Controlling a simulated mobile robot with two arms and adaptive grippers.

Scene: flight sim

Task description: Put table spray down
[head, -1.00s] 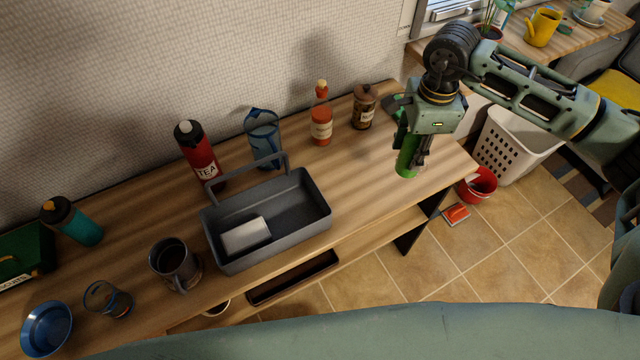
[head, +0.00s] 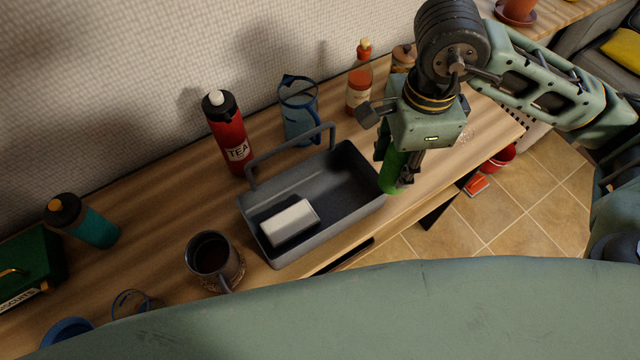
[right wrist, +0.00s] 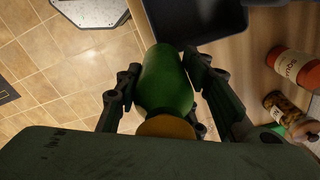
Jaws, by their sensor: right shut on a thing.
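The table spray is a green bottle (head: 393,172), mostly hidden in the head view by my right gripper (head: 400,165). In the right wrist view the green bottle (right wrist: 165,80) sits between both fingers of my right gripper (right wrist: 165,85), with an orange-brown part at its near end. The right gripper is shut on it and holds it at the right end of the grey caddy (head: 345,225). I cannot tell whether the bottle touches the caddy or the table. The caddy holds a white block (head: 289,221). My left gripper is not in view.
On the wooden table (head: 150,220) stand a red tea flask (head: 230,135), a blue pitcher (head: 300,110), a sauce bottle (head: 359,82) and a dark mug (head: 214,260). Bare tabletop shows left of the caddy.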

